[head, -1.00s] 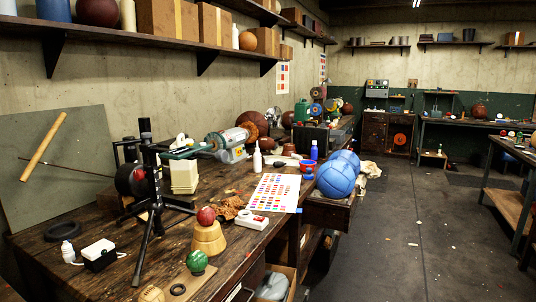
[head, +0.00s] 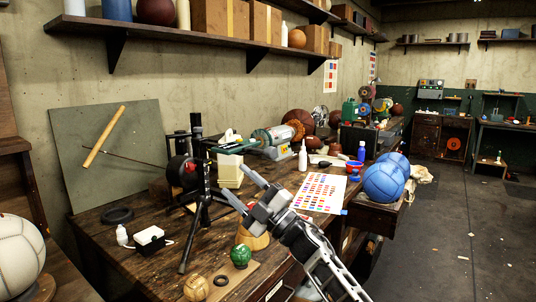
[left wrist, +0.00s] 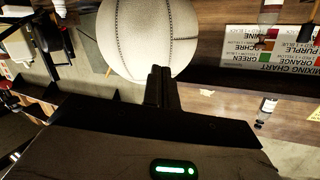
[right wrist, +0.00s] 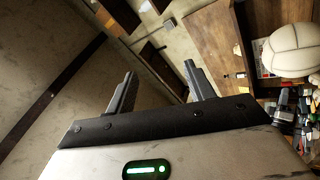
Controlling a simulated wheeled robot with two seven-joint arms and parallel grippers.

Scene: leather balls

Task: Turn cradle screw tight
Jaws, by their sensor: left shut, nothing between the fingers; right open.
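A black cradle stand (head: 203,195) on splayed legs stands on the left part of the bench in the head view. It has a dark round part (head: 178,174) with a small red piece beside it. I cannot make out the cradle screw for certain. My right gripper (head: 233,178) is open and empty, raised in front of the bench to the right of the stand and apart from it. Its open fingers also show in the right wrist view (right wrist: 158,80). My left gripper (left wrist: 161,72) is shut and empty in the left wrist view, with a white stitched ball (left wrist: 148,40) beyond its fingertips.
A white stitched ball (head: 18,255) stands at the head view's left edge. A green ball (head: 240,256) and a wooden ball (head: 196,288) sit at the bench front. A blue ball (head: 384,184) and colour chart (head: 320,193) lie further right.

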